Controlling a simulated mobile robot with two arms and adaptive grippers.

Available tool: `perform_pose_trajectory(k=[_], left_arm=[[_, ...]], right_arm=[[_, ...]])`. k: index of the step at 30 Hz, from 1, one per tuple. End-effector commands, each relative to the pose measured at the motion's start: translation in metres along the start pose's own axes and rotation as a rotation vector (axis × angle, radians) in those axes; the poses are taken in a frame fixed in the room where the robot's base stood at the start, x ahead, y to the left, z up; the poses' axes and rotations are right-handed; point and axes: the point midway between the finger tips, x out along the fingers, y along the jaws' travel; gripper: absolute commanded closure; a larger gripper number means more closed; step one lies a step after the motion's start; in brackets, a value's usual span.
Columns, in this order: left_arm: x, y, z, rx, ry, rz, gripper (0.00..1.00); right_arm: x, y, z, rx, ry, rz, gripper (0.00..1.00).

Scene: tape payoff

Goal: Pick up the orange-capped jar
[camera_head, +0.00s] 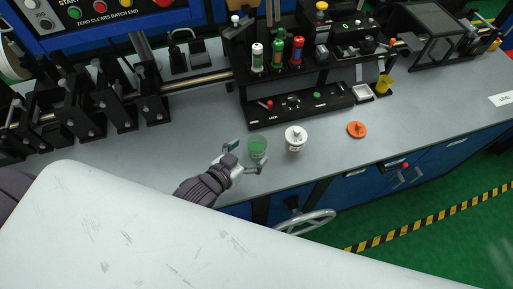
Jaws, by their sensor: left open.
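The orange-capped jar (356,129) stands on the grey bench, seen from above, so mostly its round orange top with a small knob shows. My left gripper (248,158) is open near the bench's front edge, well to the left of that jar. A clear cup with green contents (257,147) is right at the gripper's fingers, roughly between or just beyond them; I cannot tell if they touch. A white-capped jar (296,138) stands between the cup and the orange-capped jar. My right gripper is not in view.
A black rack (297,106) with small parts lies behind the jars, and coloured bottles (278,52) stand above it. Black roller brackets (78,108) fill the left. A handwheel (306,221) sits below the front edge. The bench right of the orange-capped jar is clear.

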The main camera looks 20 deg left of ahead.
Motion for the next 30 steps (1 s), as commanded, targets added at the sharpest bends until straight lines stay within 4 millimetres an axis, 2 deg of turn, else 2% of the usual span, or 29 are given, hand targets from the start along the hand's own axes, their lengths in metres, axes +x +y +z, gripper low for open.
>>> perform_pose_trajectory(k=[1,6,15,27,30], left_arm=[[0.008,0.002,-0.007,-0.001,0.003,0.000,0.11],[0.030,0.002,-0.004,0.001,0.001,0.000,0.11],[0.035,0.003,-0.003,0.000,0.000,0.001,0.11],[0.035,0.003,-0.003,0.000,0.000,0.001,0.78],[0.035,0.003,-0.004,0.000,0.003,0.001,0.92]], right_arm=[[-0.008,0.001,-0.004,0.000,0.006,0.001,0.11],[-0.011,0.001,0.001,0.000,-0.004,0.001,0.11],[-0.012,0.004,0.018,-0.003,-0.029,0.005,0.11],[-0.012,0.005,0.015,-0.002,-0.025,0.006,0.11],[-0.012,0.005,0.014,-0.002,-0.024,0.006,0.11]])
